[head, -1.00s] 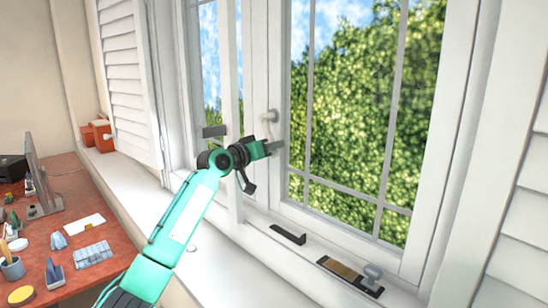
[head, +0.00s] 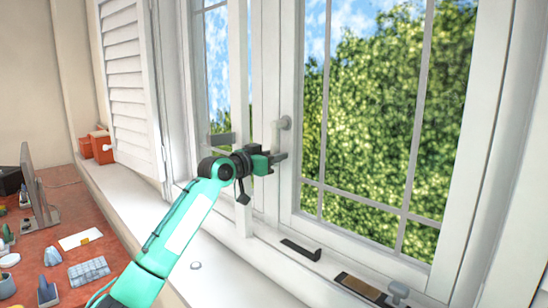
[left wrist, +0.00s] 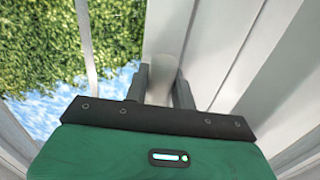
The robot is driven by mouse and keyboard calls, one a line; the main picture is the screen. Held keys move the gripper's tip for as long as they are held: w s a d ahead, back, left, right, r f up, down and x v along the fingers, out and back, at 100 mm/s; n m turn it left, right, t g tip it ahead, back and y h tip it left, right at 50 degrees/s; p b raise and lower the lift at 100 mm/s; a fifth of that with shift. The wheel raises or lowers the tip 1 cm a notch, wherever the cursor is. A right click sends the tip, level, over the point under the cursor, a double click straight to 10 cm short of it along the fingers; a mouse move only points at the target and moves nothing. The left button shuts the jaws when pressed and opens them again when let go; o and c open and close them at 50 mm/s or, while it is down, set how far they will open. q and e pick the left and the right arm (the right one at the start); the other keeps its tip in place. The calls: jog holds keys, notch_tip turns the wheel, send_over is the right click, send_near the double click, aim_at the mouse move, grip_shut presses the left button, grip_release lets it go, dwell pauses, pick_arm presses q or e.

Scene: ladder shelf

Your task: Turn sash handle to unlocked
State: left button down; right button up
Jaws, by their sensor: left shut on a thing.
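The white sash handle (head: 283,123) is on the upright where the two window sashes meet. Its upper end sticks out, and its grip runs down to my left gripper. My left gripper (head: 278,158) is at the lower part of the handle, shut on it. In the left wrist view, the fingers of my left gripper (left wrist: 162,88) stand apart with a pale part of the handle (left wrist: 159,92) between them. The handle's lower end is hidden by the gripper, and its exact angle is hard to tell. My right gripper is not in view.
A louvred shutter (head: 122,85) stands open at left. A red desk (head: 40,242) with small items is at lower left.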

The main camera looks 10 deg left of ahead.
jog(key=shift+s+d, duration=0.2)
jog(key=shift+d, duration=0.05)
pick_arm(q)
jog(key=c, duration=1.2)
grip_release()
jog(key=shift+a, duration=0.1)
jog(key=shift+o, duration=0.2)
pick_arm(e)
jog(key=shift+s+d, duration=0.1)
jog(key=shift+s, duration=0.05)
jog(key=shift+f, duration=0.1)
pick_arm(q)
jog(key=shift+s+a, duration=0.15)
jog(key=shift+s, duration=0.05)
jog(key=b+v, duration=0.3)
jog(key=v, duration=1)
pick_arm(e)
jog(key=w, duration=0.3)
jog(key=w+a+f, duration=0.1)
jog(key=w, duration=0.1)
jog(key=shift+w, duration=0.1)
pick_arm(q)
jog(key=shift+s, duration=0.15)
